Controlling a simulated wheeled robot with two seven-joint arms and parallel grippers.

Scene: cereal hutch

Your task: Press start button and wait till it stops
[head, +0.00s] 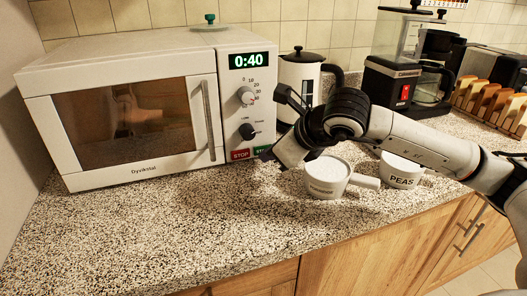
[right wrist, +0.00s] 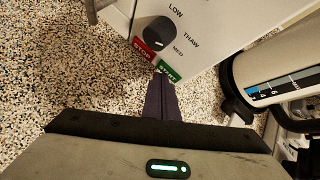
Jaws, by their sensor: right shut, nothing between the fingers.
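The white microwave (head: 130,105) stands on the counter with its door shut. Its display (head: 252,60) reads 0:40 in green. The red stop button (head: 240,154) and the green start button (head: 262,150) sit low on its panel. The start button also shows in the right wrist view (right wrist: 168,71). My right gripper (head: 266,156) is shut and empty. In the right wrist view its fingertips (right wrist: 160,78) are at the lower edge of the start button; I cannot tell whether they touch it. My left gripper is not in view.
A white pot (head: 328,178) and a cup marked PEAS (head: 402,168) stand below my right arm. A kettle-like jug (head: 300,75) is right of the microwave. A coffee maker (head: 398,85) stands further right. The front-left counter (head: 150,225) is clear.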

